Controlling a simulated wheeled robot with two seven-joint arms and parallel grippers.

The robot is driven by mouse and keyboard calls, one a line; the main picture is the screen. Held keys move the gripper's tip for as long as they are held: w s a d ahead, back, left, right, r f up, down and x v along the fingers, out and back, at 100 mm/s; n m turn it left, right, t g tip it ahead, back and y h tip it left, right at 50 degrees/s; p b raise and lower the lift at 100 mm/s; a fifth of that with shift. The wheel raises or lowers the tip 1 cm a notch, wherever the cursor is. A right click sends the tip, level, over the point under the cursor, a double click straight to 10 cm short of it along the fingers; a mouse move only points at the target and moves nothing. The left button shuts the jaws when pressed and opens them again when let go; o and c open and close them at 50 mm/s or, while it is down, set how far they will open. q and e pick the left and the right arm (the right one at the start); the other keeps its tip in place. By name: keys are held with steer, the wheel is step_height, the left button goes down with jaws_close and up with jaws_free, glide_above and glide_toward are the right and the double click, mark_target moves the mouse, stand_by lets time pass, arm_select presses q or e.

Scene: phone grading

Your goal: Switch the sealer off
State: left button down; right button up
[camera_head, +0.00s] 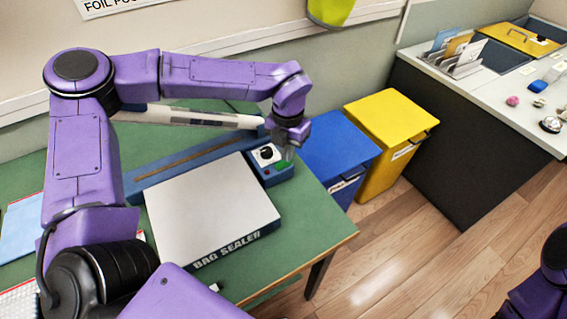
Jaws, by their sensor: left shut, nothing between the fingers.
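The bag sealer (212,212) sits on the green table, with a pale flat top lettered "BAG SEALER" on its front edge. Its blue bar (180,163) runs along the back, with a white sealing arm (190,117) raised above it. At the bar's right end is a control box with a dark round knob (266,153) on a white plate and a green patch (284,164) beside it. My left gripper (289,152) is shut and empty, pointing down right over the control box, close to the knob and green patch. Whether it touches is unclear. My right gripper is out of view.
A blue bin (343,150) and a yellow bin (390,115) stand right of the green table (312,225). A white counter (500,85) with small items is at the far right. Wooden floor lies open between.

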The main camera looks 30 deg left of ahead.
arm_select(q)
steer(key=shift+f+b, duration=0.35)
steer(key=shift+f, duration=0.35)
step_height(320, 180, up, 7)
steer(key=p, duration=0.6)
steer(key=shift+r+p, duration=0.1)
steer(key=shift+p, duration=0.2)
stand_by(0.3)
